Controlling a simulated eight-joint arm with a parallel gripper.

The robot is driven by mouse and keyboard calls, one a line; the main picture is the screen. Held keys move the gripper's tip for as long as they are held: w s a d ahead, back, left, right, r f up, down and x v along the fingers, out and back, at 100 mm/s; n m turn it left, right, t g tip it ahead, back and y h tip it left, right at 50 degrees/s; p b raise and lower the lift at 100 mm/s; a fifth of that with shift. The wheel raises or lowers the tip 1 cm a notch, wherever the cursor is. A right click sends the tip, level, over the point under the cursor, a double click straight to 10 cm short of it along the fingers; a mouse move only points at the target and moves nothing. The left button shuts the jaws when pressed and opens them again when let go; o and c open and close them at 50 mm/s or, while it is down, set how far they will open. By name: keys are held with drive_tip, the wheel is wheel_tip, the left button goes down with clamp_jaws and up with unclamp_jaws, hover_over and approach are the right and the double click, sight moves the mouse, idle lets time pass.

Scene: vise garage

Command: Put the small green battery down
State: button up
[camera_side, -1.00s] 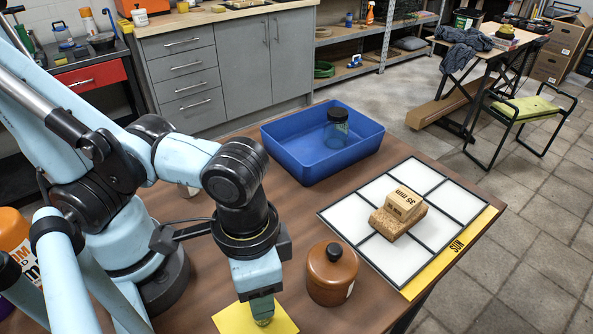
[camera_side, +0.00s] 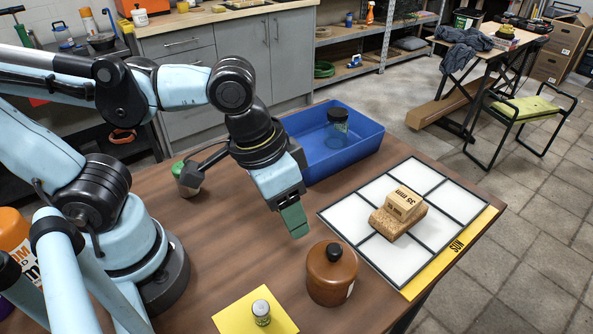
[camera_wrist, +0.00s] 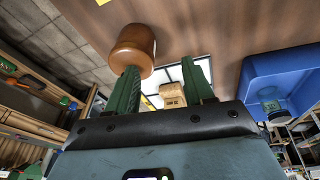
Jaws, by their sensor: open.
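The small green battery (camera_side: 261,312) stands upright on a yellow square mat (camera_side: 230,318) at the table's front edge in the side view. Its top is pale and its lower part is green. My gripper (camera_side: 295,222) is above the table, up and to the right of the battery, apart from it. In the wrist view the two green fingers of my gripper (camera_wrist: 163,82) are spread with nothing between them. The battery does not show in the wrist view.
A brown lidded pot (camera_side: 332,280) stands right of the mat. A blue bin (camera_side: 355,165) holds a dark jar (camera_side: 337,130). A white gridded board (camera_side: 350,215) bears a cork block with a box (camera_side: 404,204) on it. A green-topped jar (camera_side: 188,178) stands behind my arm.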

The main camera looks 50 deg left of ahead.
drive_tip(key=w+a+r+n+t+y, duration=0.1)
drive_tip(key=w+a+t, duration=0.3)
drive_tip(key=a, duration=0.9)
drive_tip(key=w+n, duration=0.1)
drive_tip(key=w, duration=0.2)
drive_tip(key=shift+w+r+t+y, duration=0.15)
drive_tip(key=shift+w+t+y, duration=0.05)
drive_tip(key=shift+t+y, duration=0.1)
